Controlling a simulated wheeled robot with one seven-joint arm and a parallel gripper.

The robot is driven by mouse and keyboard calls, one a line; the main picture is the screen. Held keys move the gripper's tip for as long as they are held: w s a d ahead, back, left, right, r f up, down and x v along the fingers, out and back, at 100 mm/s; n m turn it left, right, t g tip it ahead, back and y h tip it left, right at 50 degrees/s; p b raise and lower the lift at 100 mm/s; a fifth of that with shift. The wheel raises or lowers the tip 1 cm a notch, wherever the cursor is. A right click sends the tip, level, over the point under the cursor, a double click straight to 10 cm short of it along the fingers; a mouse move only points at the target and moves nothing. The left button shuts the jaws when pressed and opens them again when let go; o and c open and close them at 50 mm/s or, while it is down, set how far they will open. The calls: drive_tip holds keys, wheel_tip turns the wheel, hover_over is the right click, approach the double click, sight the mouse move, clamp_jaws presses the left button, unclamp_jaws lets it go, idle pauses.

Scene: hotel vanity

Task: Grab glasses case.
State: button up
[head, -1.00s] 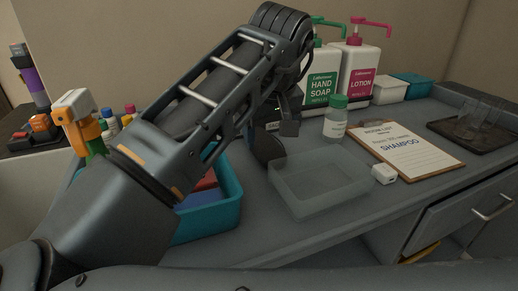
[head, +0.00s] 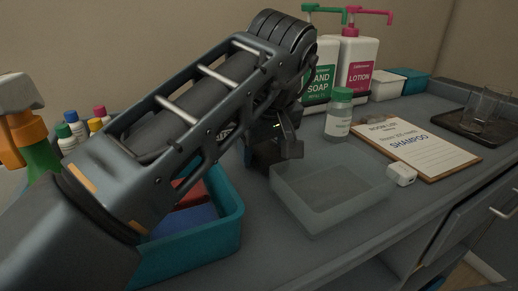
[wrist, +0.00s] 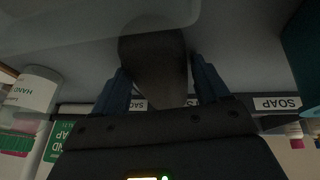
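The glasses case, a dark, smooth, rounded thing (wrist: 153,62), fills the middle of the wrist view and stands out from the grey counter. My gripper (wrist: 160,75) has its two blue fingers on either side of it, close to its sides. The fingers look apart, with a thin gap on the right; whether the left one touches is hard to tell. In the head view my gripper (head: 275,150) is low over the counter, behind the clear tray, and the arm hides most of the case.
A clear tray (head: 325,222) stands just in front of my gripper, and a teal bin (head: 236,222) to its left. A green-capped jar (head: 339,117), soap bottle (head: 319,72), lotion bottle (head: 357,66) and clipboard (head: 455,160) are to the right. A spray bottle (head: 30,130) is at far left.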

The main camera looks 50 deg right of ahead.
sight(268, 146)
drive_tip(key=c, duration=0.7)
drive_tip(key=shift+c, duration=0.2)
drive_tip(key=shift+r, duration=0.2)
drive_tip(key=shift+r+p, duration=0.45)
drive_tip(key=shift+p, duration=0.2)
drive_tip(key=r+p, duration=0.3)
drive_tip(key=shift+s+d+r+p, duration=0.15)
drive_tip(key=shift+d+r+p, duration=0.1)
drive_tip(key=shift+r+p, duration=0.15)
drive_tip(key=s+d+r+p, duration=0.4)
drive_tip(key=d+r+p, duration=0.2)
drive_tip(key=d+p, duration=0.2)
drive_tip(key=shift+s+d, duration=0.15)
drive_tip(key=shift+d, duration=0.95)
